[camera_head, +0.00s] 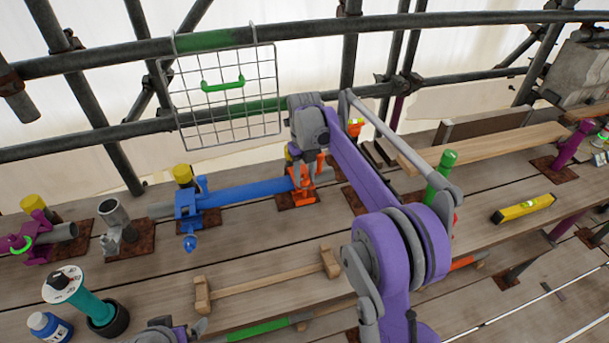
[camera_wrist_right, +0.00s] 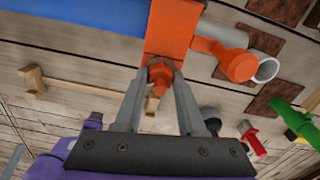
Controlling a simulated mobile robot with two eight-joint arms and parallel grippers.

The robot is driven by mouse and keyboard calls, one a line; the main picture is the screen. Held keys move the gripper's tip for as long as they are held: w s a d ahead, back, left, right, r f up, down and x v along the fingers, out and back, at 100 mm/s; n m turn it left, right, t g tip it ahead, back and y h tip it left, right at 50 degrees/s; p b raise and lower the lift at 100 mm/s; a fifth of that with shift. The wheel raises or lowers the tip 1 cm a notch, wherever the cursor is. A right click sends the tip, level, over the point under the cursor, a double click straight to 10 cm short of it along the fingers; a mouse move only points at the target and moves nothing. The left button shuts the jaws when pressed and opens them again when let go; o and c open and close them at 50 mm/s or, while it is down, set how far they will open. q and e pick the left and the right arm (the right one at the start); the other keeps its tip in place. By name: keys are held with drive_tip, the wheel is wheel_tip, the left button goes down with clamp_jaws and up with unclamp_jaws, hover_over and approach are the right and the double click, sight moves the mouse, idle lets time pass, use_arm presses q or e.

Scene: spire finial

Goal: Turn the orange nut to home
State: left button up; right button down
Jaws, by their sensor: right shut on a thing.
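The orange clamp (camera_head: 302,193) sits at the right end of a blue tube (camera_head: 245,192), on a rusty plate on the planks. In the right wrist view its orange body (camera_wrist_right: 175,30) fills the top middle, with the orange nut (camera_wrist_right: 160,75) on its near side. My right gripper (camera_wrist_right: 166,72) is shut on the nut, one grey finger on each side of it. In the head view my right wrist hides much of the nut area. A grey and purple part of my left arm shows at the bottom edge; its jaws cannot be read.
A wire basket (camera_head: 225,95) with a green handle hangs on the rail behind. A wooden bar (camera_head: 265,285) lies in front. A teal tool (camera_head: 85,300) and blue bottle (camera_head: 48,327) stand front left. A green post (camera_head: 440,177) and yellow level (camera_head: 523,209) are to the right.

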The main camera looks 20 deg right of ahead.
drive_tip(key=c, duration=0.5)
unclamp_jaws()
use_arm(q)
drive_tip(key=shift+w+r+p, duration=0.5)
drive_tip(key=shift+r, duration=0.3)
use_arm(e)
wheel_tip(320, 180, up, 11)
drive_tip(key=shift+f, duration=0.1)
